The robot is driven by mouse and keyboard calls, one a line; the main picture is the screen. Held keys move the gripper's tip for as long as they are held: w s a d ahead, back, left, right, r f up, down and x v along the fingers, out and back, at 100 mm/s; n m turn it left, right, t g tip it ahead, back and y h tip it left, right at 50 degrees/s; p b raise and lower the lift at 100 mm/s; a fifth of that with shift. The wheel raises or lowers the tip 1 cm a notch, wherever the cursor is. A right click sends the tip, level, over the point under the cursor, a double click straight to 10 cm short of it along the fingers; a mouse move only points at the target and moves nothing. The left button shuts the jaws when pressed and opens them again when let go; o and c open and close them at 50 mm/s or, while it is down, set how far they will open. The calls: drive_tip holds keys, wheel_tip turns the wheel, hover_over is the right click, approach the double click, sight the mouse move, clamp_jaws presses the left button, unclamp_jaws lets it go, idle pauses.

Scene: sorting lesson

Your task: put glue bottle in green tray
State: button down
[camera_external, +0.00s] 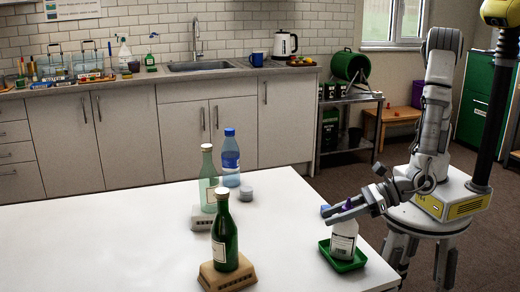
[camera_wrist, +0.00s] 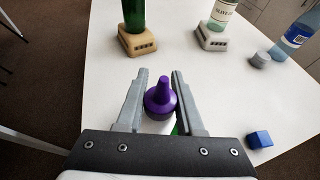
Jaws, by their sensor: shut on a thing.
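The glue bottle (camera_external: 344,242) is white with a label and a purple cap, which shows in the wrist view (camera_wrist: 160,98). It stands upright at the green tray (camera_external: 347,265), near the table's right corner. Its base appears inside the tray rim, but I cannot tell whether it touches the tray floor. My gripper (camera_external: 338,211) is shut on the glue bottle near its top. In the wrist view the two fingers (camera_wrist: 160,84) flank the purple cap, and the bottle's body and most of the tray are hidden below.
A dark green bottle (camera_external: 225,243) stands on a tan base, and a pale green bottle (camera_external: 208,182) on a white base. A blue water bottle (camera_external: 231,160) and a grey lid-like piece (camera_external: 245,192) are behind. A blue block (camera_wrist: 260,139) lies near my gripper. The table's left is clear.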

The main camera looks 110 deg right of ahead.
drive_tip(key=shift+f, duration=0.2)
drive_tip(key=c, duration=0.5)
unclamp_jaws()
drive_tip(key=shift+c, duration=0.2)
drive_tip(key=shift+r, duration=0.1)
